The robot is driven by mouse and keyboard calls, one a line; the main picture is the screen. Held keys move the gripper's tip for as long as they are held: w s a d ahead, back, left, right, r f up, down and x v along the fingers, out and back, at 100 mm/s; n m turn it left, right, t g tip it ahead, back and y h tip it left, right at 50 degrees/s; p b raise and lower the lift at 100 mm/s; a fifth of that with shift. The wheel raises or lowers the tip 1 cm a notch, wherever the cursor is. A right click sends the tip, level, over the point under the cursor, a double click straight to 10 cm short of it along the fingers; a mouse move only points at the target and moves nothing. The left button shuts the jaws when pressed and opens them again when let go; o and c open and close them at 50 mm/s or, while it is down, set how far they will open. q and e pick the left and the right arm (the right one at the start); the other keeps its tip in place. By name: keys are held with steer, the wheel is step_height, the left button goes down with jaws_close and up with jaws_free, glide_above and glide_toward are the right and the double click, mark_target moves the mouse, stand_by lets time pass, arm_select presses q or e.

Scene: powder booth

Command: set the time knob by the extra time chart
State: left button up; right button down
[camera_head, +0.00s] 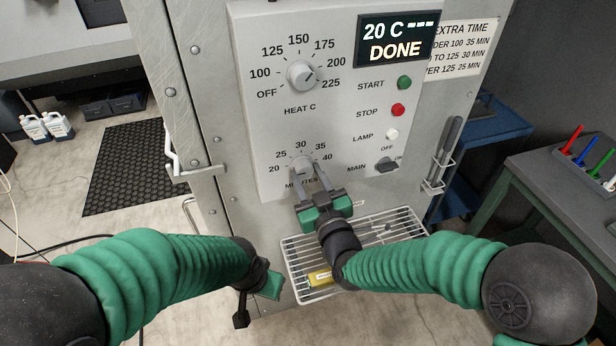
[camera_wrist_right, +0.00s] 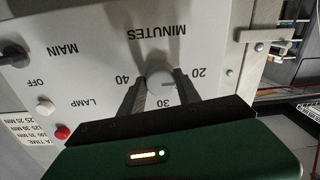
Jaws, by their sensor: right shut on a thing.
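The time knob (camera_head: 303,160) is on the panel above the word MINUTES, its scale marked 20 to 40. It also shows in the wrist view (camera_wrist_right: 160,77), upside down. My right gripper (camera_head: 305,170) is shut on the knob, one finger on each side. I cannot make out the knob's pointer. The extra time chart (camera_head: 458,48) is right of the display, its left edge cut off from sight; its visible lines end in 35 MIN, 30 MIN and 25 MIN. My left gripper (camera_head: 256,290) hangs low, away from the panel; its jaws are unclear.
The display (camera_head: 396,38) reads 20 C --- DONE. The heat knob (camera_head: 302,75) is above the time knob. Start (camera_head: 404,82), stop (camera_head: 398,110) and lamp (camera_head: 392,134) buttons and the main switch (camera_head: 386,165) are at right. A wire rack (camera_head: 300,290) sits below, under my right wrist.

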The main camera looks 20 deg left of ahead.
steer(key=m+b, duration=0.1)
steer(key=m, duration=0.1)
steer(key=shift+f+m+b, duration=0.15)
steer(key=shift+m+b, duration=0.2)
steer(key=shift+m, duration=0.05)
steer(key=m+b, duration=0.1)
steer(key=m, duration=0.2)
steer(key=shift+m+b, duration=0.3)
steer(key=shift+b, duration=0.05)
steer(key=m+b, duration=0.1)
steer(key=m, duration=0.2)
steer(key=shift+a+m, duration=0.1)
steer(key=shift+m, duration=0.3)
steer(key=m+b, duration=0.1)
steer(key=m, duration=0.2)
steer(key=shift+s+m, duration=0.1)
steer(key=shift+m, duration=0.2)
steer(key=m+b, duration=0.1)
steer(key=m, duration=0.5)
steer(key=shift+m, duration=0.3)
steer(key=m, duration=0.4)
steer(key=shift+t+h, duration=0.3)
steer(key=shift+m, duration=1.4)
steer(key=shift+b, duration=0.3)
